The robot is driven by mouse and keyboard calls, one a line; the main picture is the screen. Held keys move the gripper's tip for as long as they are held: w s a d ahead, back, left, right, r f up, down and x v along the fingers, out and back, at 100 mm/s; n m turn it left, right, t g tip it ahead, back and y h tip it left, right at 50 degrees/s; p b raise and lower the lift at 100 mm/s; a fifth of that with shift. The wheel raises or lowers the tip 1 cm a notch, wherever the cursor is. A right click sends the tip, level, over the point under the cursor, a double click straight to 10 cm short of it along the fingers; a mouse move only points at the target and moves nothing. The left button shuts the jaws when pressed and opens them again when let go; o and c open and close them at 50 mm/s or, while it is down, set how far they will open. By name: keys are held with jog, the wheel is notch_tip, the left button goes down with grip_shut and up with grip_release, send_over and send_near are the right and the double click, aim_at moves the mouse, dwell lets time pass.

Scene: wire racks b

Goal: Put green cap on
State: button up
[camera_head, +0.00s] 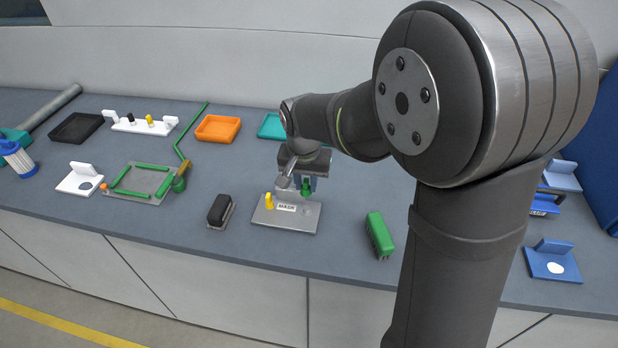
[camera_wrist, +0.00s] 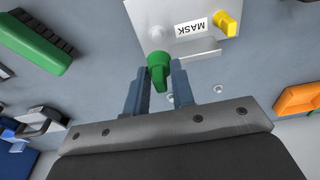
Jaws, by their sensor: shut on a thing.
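My gripper (camera_head: 306,184) is shut on the green cap (camera_wrist: 158,66), which sits between its two fingers in the wrist view. In the head view the green cap (camera_head: 306,191) shows at the fingertips, over the back right part of a grey metal plate (camera_head: 290,221) labelled MASK. I cannot tell whether the cap touches the plate. A yellow cap (camera_head: 269,200) stands upright on the plate's left side; it also shows in the wrist view (camera_wrist: 226,24). My arm hides part of the area behind the plate.
A black-topped brush (camera_head: 220,209) lies left of the plate and a green brush (camera_head: 379,235) lies right of it. Orange (camera_head: 218,128) and teal (camera_head: 271,126) trays stand behind. A white holder (camera_head: 140,124) with black and yellow pieces stands back left. Bare counter surrounds the plate.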

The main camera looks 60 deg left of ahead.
aim_at(306, 207)
jog(key=shift+f, duration=0.1)
jog(key=shift+f, duration=2.4)
jog(key=shift+f, duration=1.25)
jog(key=o, duration=1)
jog(key=shift+o, duration=0.2)
notch_tip(306, 207, up, 17)
jog(key=s+d, duration=0.1)
jog(key=shift+s+d+r, duration=0.15)
jog(key=shift+s+d, duration=0.05)
jog(key=shift+s, duration=0.05)
